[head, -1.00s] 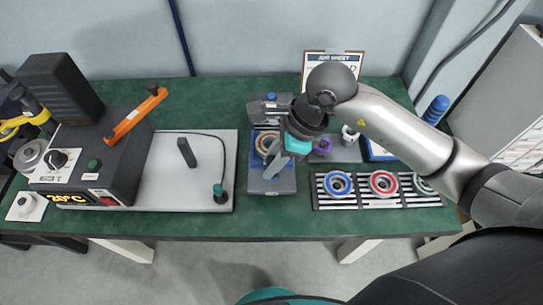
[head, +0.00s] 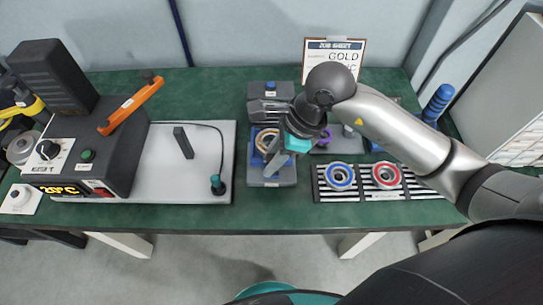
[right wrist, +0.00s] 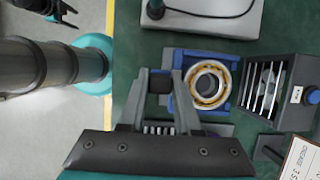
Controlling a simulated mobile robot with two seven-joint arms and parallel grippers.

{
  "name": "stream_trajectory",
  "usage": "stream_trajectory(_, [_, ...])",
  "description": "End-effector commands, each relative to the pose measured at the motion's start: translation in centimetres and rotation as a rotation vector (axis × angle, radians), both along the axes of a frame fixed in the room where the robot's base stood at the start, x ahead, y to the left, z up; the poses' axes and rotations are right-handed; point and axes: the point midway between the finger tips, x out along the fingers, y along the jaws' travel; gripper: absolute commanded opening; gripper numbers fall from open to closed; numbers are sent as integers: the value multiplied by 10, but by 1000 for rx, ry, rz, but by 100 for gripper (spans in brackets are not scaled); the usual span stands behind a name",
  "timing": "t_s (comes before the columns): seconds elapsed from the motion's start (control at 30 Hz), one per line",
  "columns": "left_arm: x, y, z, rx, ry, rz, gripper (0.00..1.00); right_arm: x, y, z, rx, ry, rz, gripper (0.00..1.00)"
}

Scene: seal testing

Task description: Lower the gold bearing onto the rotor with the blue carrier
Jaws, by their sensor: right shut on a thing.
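The gold bearing (right wrist: 210,85) is a gold ring seated in the square blue carrier (right wrist: 232,68) in the right wrist view. Both show partly in the head view, left of my right gripper (head: 276,155), over a grey stand (head: 256,178). My right gripper (right wrist: 160,88) is shut on a small dark block beside the blue frame, seemingly the carrier's handle. The rotor cannot be made out; the bearing and carrier cover that spot. A dark gripper, seemingly my left (right wrist: 66,14), shows small at the top left of the right wrist view, fingers apart, away from the bench.
A striped rack (head: 362,190) with a blue ring (head: 340,176) and a red ring (head: 386,175) is right of the stand. A heater with an orange lever (head: 131,105) and a white plate (head: 165,180) are left. A clipboard (head: 333,45) stands behind.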

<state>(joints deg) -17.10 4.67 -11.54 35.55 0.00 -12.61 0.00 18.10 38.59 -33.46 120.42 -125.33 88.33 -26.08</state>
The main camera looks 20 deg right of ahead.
Motion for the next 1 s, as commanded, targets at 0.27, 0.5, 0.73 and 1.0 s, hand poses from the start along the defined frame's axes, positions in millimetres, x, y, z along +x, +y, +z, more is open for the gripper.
stream_trajectory(0.27, [0,-2,-11,-2,0,0,67,1,0,-10,1,-4,0,0])
stream_trajectory(0.5, [-1,-2,-18,-3,1,1,67,1,0,-18,1,-4,0,0])
stream_trajectory(0.73, [-1,-2,-25,-2,1,1,67,1,0,-26,0,-3,0,0])
stream_trajectory(1.0, [-1,-2,-34,-2,1,2,67,1,0,-36,0,-2,0,0])
